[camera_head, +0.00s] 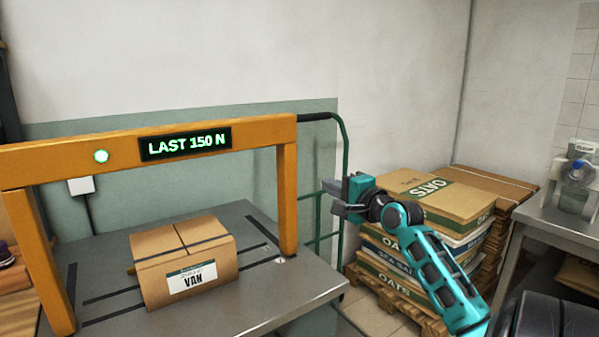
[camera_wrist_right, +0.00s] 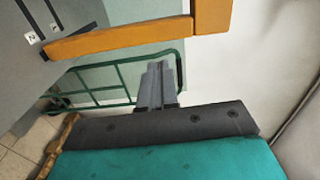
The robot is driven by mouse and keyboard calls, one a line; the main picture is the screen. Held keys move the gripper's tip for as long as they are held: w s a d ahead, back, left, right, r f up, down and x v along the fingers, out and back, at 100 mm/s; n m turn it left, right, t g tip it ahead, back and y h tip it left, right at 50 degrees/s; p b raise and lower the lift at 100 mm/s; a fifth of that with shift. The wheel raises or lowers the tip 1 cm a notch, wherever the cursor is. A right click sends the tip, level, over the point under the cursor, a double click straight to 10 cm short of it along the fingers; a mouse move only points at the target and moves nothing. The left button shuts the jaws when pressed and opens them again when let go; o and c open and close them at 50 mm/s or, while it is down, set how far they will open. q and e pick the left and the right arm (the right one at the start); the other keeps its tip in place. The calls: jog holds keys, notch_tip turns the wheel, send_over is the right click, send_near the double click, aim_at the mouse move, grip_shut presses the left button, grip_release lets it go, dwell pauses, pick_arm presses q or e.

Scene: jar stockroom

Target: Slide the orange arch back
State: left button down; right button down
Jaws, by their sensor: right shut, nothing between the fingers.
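The orange arch (camera_head: 286,205) spans the grey table, with a lit sign reading "LAST 150 N" and a round green light on its crossbar. Its right post stands near the table's right side. A cardboard box (camera_head: 165,262) labelled "VAN" sits on the table under the arch. My right gripper (camera_head: 340,199) is shut and empty, to the right of the arch's right post and apart from it. In the right wrist view the gripper (camera_wrist_right: 156,86) points toward a green rail frame, and the arch (camera_wrist_right: 120,40) shows above it. My left gripper is not in view.
The grey table (camera_head: 250,305) has dark slots in its top. A green cart frame (camera_head: 346,150) stands behind the arch. Stacked oats sacks (camera_head: 400,270) lie on a pallet at right. A metal bench (camera_head: 555,229) with a dispenser (camera_head: 575,180) is at far right.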

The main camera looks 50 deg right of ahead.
send_near(292, 165)
jog(key=x, duration=0.4)
jog(key=shift+w+d+b, duration=0.15)
jog(key=shift+w+b, duration=0.15)
jog(key=shift+w, duration=0.05)
jog(key=shift+x, duration=0.9)
jog(key=shift+w+f, duration=0.1)
jog(key=shift+w, duration=0.05)
